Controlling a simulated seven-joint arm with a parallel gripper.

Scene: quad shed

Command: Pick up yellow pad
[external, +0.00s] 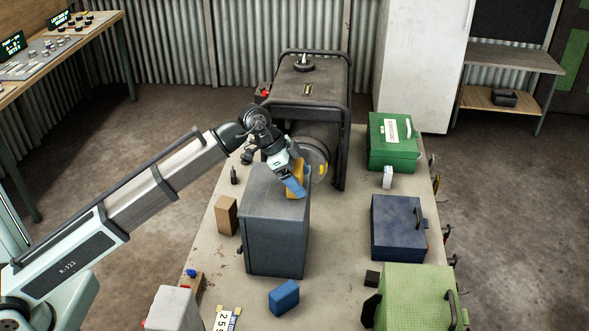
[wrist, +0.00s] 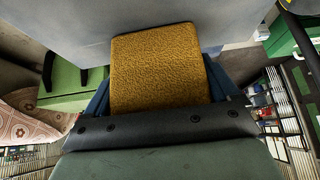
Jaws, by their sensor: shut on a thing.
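The yellow pad (external: 295,178) is a textured, mustard-coloured block. In the external view it stands at the top right of the grey metal box (external: 262,196), partly hidden by my gripper (external: 292,184). In the wrist view the pad (wrist: 160,72) fills the middle, between the blue fingers of my gripper (wrist: 165,85). My gripper is shut on the pad. I cannot tell whether the pad touches the grey box or is just above it.
A black-framed generator (external: 312,85) stands close behind my gripper. A green case (external: 393,150), a dark blue box (external: 397,235) and a light green box (external: 415,290) line the right side. A tan block (external: 227,215) and a blue block (external: 284,298) lie near the grey box.

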